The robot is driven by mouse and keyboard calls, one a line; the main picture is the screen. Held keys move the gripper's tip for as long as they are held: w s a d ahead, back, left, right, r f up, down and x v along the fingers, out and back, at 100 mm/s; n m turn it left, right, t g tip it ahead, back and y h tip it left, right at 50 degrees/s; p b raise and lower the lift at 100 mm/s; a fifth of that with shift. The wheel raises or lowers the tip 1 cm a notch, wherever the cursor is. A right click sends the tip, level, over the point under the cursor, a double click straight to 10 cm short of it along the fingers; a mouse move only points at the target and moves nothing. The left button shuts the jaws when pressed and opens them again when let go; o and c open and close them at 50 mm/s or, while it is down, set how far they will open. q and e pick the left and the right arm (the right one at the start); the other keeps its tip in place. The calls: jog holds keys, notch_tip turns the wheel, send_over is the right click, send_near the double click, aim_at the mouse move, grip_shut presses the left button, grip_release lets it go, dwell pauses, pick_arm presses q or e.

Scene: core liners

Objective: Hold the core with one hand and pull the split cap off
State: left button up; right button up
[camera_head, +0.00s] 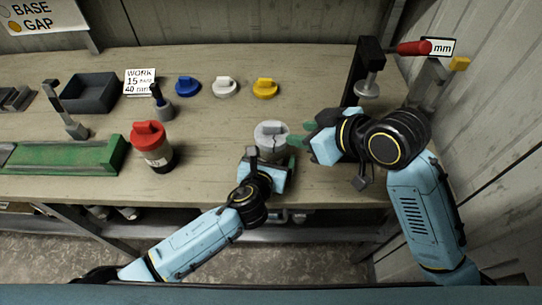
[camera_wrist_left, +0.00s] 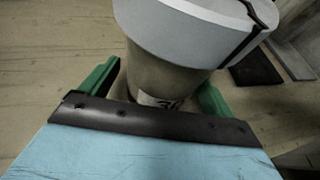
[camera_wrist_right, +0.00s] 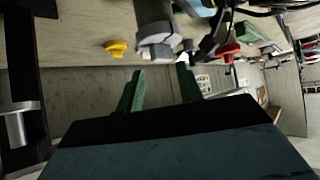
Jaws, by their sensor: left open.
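The core (camera_wrist_left: 165,70) stands upright on the bench with a pale grey split cap (camera_head: 272,134) on top. A dark split line runs through the cap in the left wrist view (camera_wrist_left: 250,38). My left gripper (camera_wrist_left: 155,92) is open, with one green finger on each side of the core, low on its body. The core hides parts of these fingers, and I cannot tell if they touch it. My right gripper (camera_head: 309,128) is open and empty, just right of the cap. In the right wrist view, the cap (camera_wrist_right: 158,42) lies ahead, beyond the green fingertips.
A red-capped container (camera_head: 150,145) stands left of the core. Blue (camera_head: 188,86), white (camera_head: 224,87) and yellow (camera_head: 265,87) caps lie behind. A black stand (camera_head: 364,72) is at back right.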

pick_arm(q)
jog(key=c, duration=1.5)
jog(key=shift+c, duration=0.2)
